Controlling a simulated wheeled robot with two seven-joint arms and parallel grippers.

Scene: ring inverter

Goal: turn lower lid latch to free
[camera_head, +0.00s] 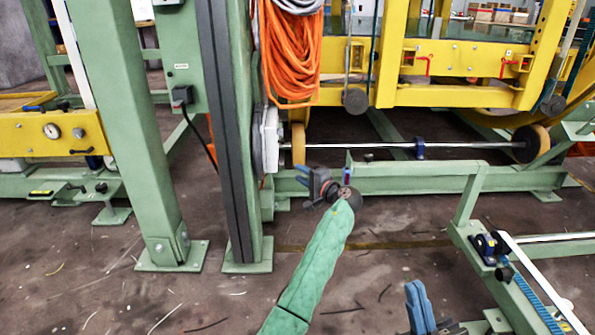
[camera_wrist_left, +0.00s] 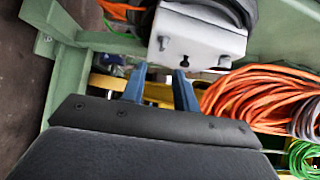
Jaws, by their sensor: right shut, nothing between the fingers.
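A light grey box, apparently the one with the lid, is on the green post in the head view (camera_head: 269,140). It fills the upper middle of the left wrist view (camera_wrist_left: 195,32), with a small knob and dark fittings on its face. I cannot tell which fitting is the lower lid latch. My left gripper (camera_head: 301,176) is just below and right of the box in the head view. In the left wrist view its blue fingers (camera_wrist_left: 160,78) are apart, with nothing between them, close to the box's near edge. My right gripper (camera_head: 419,303) is low in the head view, shut and empty.
An orange hose coil (camera_head: 290,55) hangs above the box. A steel shaft (camera_head: 370,145) runs rightward at the box's height. A green beam (camera_head: 420,180) lies behind my left gripper. A green frame with a rail (camera_head: 540,270) stands at the lower right.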

